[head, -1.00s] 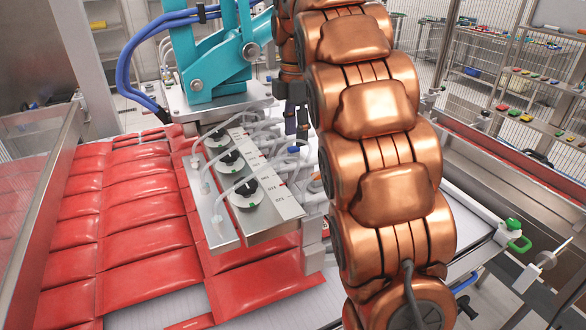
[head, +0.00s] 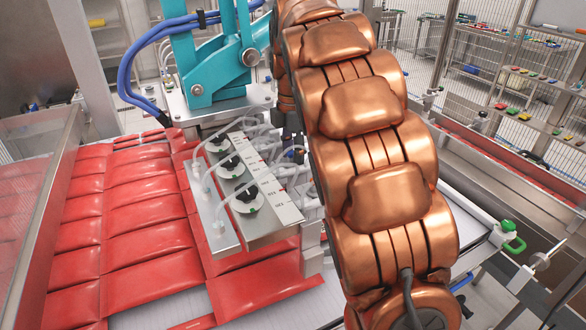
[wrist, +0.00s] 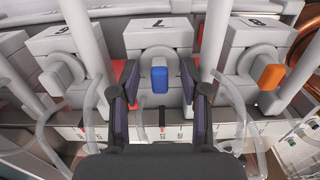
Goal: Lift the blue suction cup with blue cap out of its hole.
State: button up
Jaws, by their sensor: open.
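The blue cap (wrist: 160,79) sits in the middle of the wrist view, at the centre of a grey ring on a light grey block. I cannot make out the suction cup's own body or its hole. My gripper (wrist: 160,88) is open, with one dark finger on each side of the blue cap and a visible gap to it on both sides. Nothing is held. In the head view my gripper is mostly hidden behind my copper arm, beside the metal bar with the dials.
Clear hoses loop on both sides. A teal picker arm (head: 212,68) stands behind. Red pouches (head: 140,215) lie to the left.

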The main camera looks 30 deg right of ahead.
grip_shut()
dwell(0.4)
jog(key=shift+r+b, duration=0.85)
jog(key=shift+r, duration=1.65)
notch_tip(320, 180, up, 4)
jog(key=shift+r+p, duration=0.1)
jog(key=shift+p, duration=1.1)
jog(key=s+r+b, duration=0.2)
jog(key=s, duration=1.6)
jog(key=shift+r, duration=0.4)
